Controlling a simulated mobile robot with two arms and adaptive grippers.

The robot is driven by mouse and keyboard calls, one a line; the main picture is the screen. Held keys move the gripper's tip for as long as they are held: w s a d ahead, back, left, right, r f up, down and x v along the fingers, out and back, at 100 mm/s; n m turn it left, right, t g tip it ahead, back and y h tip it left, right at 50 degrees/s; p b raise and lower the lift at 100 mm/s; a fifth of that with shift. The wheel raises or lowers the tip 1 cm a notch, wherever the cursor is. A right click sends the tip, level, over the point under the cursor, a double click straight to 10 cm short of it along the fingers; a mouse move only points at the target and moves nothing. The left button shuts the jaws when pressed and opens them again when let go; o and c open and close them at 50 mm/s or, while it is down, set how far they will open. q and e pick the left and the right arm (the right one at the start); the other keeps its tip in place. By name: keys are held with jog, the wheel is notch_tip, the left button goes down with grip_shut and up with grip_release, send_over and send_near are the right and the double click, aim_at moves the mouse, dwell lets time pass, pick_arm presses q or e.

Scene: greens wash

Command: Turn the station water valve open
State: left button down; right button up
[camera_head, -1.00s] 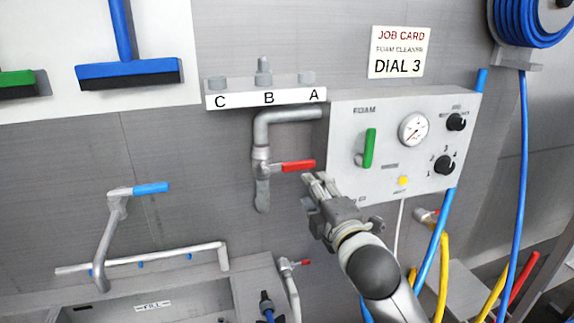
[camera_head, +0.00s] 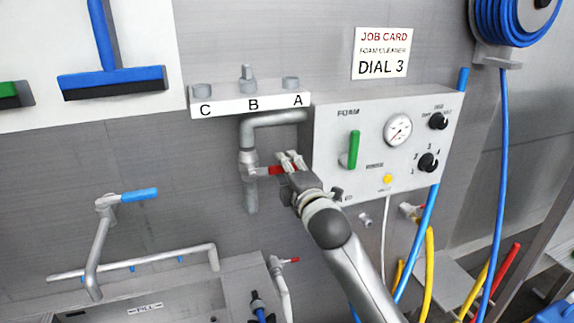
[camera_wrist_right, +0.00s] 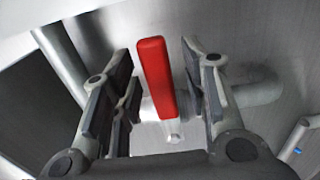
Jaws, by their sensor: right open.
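The water valve's red lever (camera_head: 277,170) sticks out level to the right from a grey pipe (camera_head: 248,160) on the wall, left of the foam panel. My right gripper (camera_head: 288,161) is at the lever and hides its right end in the head view. In the right wrist view the red lever (camera_wrist_right: 157,78) stands between the two open fingers of my right gripper (camera_wrist_right: 160,95). A gap shows on each side of it, narrower on the right. My left gripper is not in view.
The foam panel (camera_head: 335,175) with a green lever (camera_head: 354,149), gauge and black knobs is close on the right. A shelf (camera_head: 225,104) marked C, B, A is above. A sink (camera_head: 150,300) and blue-handled tap (camera_head: 139,195) are at lower left.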

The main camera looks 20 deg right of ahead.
jog(key=shift+w, duration=0.3)
grip_shut()
dwell(0.3)
